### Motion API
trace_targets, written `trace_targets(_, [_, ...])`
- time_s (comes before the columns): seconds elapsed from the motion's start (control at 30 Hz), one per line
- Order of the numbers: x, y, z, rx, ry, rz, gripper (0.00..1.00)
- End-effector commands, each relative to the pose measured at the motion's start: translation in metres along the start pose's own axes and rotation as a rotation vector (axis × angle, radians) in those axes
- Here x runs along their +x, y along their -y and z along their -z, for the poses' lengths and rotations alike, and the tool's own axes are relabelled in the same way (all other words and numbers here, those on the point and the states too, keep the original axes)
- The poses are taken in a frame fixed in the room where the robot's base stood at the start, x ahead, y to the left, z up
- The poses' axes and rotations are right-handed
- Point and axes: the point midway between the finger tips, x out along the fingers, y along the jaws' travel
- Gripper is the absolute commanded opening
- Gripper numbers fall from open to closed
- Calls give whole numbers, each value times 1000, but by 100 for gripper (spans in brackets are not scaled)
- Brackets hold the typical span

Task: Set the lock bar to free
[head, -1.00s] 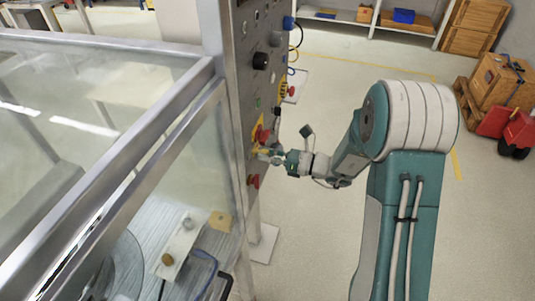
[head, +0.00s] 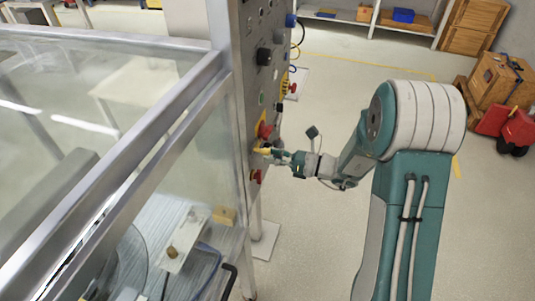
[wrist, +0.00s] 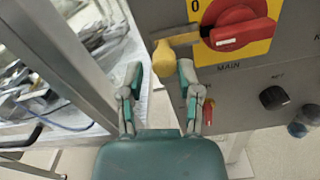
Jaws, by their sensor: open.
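The lock bar (wrist: 181,39) is a brass strip with a rounded yellow grip (wrist: 164,64). It reaches across the left side of the red MAIN switch (wrist: 240,27), and its grip hangs at the left end. In the head view the yellow grip (head: 263,151) shows at the panel edge. My gripper (wrist: 160,73) is open, with the yellow grip between its fingertips, closer to the right finger. Whether the right finger touches it, I cannot tell. In the head view my gripper (head: 273,154) is close to the panel.
The grey control panel (head: 239,100) carries several knobs, including a red one (head: 255,177) below the bar. A glazed metal-framed enclosure (head: 130,130) stands left of it. Open floor (head: 310,220) lies to the right, with wooden crates (head: 497,78) farther back.

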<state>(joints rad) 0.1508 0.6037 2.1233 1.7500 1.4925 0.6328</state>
Motion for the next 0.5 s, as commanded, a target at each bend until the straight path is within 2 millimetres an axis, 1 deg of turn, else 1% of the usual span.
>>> trace_targets(0.03, [-11,1,0,1,1,7,45])
trace_targets(0.1, [-26,2,0,0,2,7,45])
trace_targets(0.3, [-68,2,0,0,2,5,45])
trace_targets(0.4, [-85,1,1,1,0,4,45])
trace_targets(0.5, [-97,1,1,1,1,2,45])
